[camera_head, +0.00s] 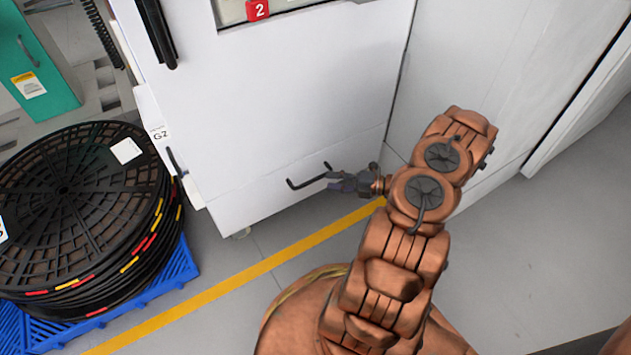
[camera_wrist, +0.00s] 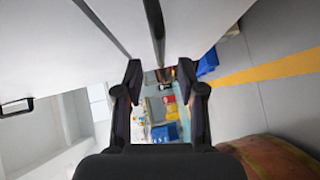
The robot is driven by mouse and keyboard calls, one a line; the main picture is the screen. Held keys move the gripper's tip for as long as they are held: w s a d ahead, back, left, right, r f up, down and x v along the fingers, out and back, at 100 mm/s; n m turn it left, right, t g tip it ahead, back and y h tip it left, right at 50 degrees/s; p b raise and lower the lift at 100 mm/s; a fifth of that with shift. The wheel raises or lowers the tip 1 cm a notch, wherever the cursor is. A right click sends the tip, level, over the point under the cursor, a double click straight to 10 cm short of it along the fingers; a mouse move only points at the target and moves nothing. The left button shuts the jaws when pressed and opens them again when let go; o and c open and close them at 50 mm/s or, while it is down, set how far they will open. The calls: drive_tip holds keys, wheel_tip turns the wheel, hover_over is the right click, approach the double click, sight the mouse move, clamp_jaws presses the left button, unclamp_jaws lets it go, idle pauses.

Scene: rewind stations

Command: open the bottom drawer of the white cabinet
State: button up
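The white cabinet (camera_head: 285,80) fills the upper middle of the head view. Its bottom drawer (camera_head: 255,192) sits low, near the floor, and looks shut. A black bar handle (camera_head: 308,182) stands out from the drawer front. My gripper (camera_head: 334,183) is at the right end of this handle, pointing left along the cabinet face. In the wrist view my gripper (camera_wrist: 160,74) is open, with its two black fingers apart. A dark bar (camera_wrist: 155,28), apparently the handle, runs from the top edge toward the gap between the fingertips. I cannot tell whether the fingers touch it.
Black reels (camera_head: 75,190) are stacked on a blue pallet (camera_head: 172,275) at the left. A yellow floor line (camera_head: 250,272) passes in front of the cabinet. Another white cabinet body (camera_head: 500,70) stands on the right. Grey floor in front is partly clear.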

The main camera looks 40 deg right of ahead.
sight(319, 179)
drive_tip(key=shift+b+x, duration=1.05)
drive_tip(key=shift+x, duration=2.15)
clamp_jaws()
